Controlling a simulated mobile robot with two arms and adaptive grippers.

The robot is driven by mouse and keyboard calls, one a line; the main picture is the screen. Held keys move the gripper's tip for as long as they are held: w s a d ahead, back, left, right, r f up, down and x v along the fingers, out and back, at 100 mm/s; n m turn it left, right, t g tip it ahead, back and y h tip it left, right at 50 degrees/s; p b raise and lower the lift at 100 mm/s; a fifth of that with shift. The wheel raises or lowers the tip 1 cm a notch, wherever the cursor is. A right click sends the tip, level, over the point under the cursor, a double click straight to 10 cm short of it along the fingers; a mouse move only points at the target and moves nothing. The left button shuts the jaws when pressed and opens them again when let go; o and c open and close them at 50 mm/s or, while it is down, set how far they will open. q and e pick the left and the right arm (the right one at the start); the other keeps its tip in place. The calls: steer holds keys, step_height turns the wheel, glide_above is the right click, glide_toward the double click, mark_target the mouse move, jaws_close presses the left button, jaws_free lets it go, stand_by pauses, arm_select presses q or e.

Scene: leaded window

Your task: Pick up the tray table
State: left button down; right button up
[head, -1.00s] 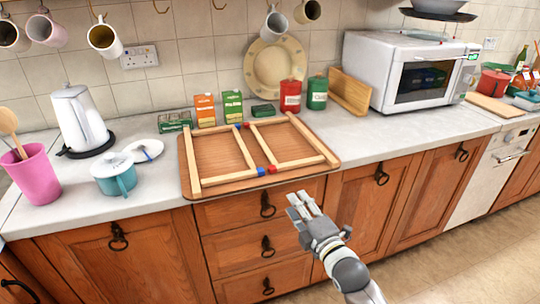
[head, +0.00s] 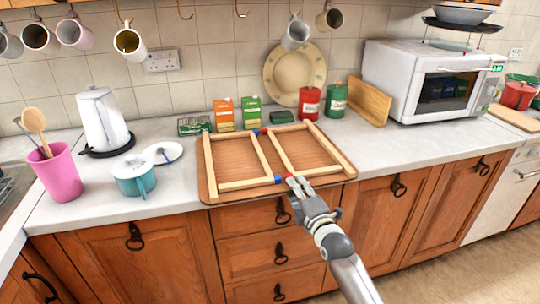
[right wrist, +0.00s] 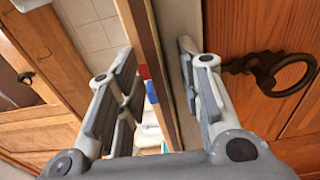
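The tray table (head: 234,158) lies upside down on the counter, its brown board flat and its pale wooden legs (head: 206,165) folded on top. Blue and red end pieces show at the front and back. My right gripper (head: 291,181) is at the tray's front edge, right of its middle. In the right wrist view the right gripper (right wrist: 158,85) has its fingers apart, with the tray's edge (right wrist: 150,50) running between them. Whether either finger touches the tray is unclear. My left gripper is not in view.
A teal pot (head: 134,176), pink utensil cup (head: 60,173) and white kettle (head: 102,120) stand left of the tray. Cartons and canisters (head: 309,103) stand behind it. A microwave (head: 420,80) is at right. Drawers lie below the counter edge; counter right of the tray is clear.

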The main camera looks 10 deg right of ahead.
steer(key=shift+w, duration=0.1)
jaws_close()
steer(key=shift+r, duration=0.3)
